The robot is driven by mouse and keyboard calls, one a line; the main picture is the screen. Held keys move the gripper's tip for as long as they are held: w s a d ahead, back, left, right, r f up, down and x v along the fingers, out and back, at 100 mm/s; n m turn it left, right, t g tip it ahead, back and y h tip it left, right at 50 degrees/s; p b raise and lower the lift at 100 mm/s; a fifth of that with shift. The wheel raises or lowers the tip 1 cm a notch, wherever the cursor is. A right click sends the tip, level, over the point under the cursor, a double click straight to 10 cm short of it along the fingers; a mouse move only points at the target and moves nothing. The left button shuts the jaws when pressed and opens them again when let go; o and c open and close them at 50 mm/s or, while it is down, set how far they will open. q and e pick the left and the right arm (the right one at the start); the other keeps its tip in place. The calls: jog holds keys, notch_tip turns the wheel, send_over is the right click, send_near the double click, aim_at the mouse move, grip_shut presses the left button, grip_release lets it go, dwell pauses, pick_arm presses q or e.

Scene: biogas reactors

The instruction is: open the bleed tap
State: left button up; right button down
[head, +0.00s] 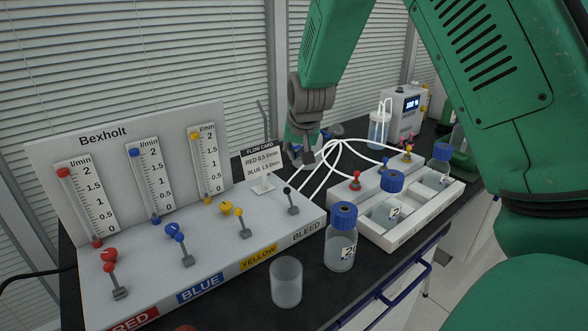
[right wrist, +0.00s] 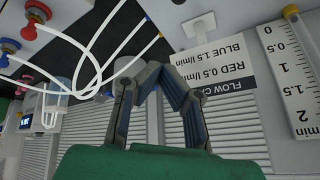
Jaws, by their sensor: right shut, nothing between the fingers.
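The bleed tap (head: 291,201) is a small grey lever with a black knob, at the right end of the white Bexholt panel above the BLEED label (head: 308,231). Its lever stands up, leaning slightly left. My right gripper (head: 304,161) is shut and empty, pointing down above and behind the bleed tap, just right of the flow card. It does not appear to touch the tap. My left gripper is not in view.
Red (head: 115,279), blue (head: 183,247) and yellow (head: 241,222) taps stand left along the panel. The flow card (head: 262,164) stands close to my gripper. White tubes (head: 335,157) run behind it. A beaker (head: 286,283) and blue-capped bottle (head: 341,240) stand in front.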

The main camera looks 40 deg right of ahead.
aim_at(290, 199)
jog(key=x, duration=0.5)
jog(key=a+x, duration=0.1)
jog(key=x, duration=0.2)
jog(key=shift+w+a+f, duration=0.1)
jog(key=shift+w, duration=0.05)
jog(key=shift+s+a+f, duration=0.25)
jog(key=shift+s+f, duration=0.05)
jog(key=shift+s, duration=0.15)
jog(key=shift+s+a+f, duration=0.25)
jog(key=shift+s+f, duration=0.05)
jog(key=shift+s, duration=0.15)
jog(key=shift+s+a, duration=0.3)
jog(key=shift+s, duration=0.1)
jog(key=shift+w+a, duration=0.1)
jog(key=shift+a, duration=0.4)
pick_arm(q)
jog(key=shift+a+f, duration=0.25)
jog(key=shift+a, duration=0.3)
pick_arm(e)
jog(key=shift+r, duration=0.1)
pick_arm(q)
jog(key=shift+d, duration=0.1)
pick_arm(e)
jog(key=shift+d, duration=0.1)
jog(key=shift+s+d+t, duration=0.3)
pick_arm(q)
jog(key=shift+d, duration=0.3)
pick_arm(e)
jog(key=shift+a, duration=0.1)
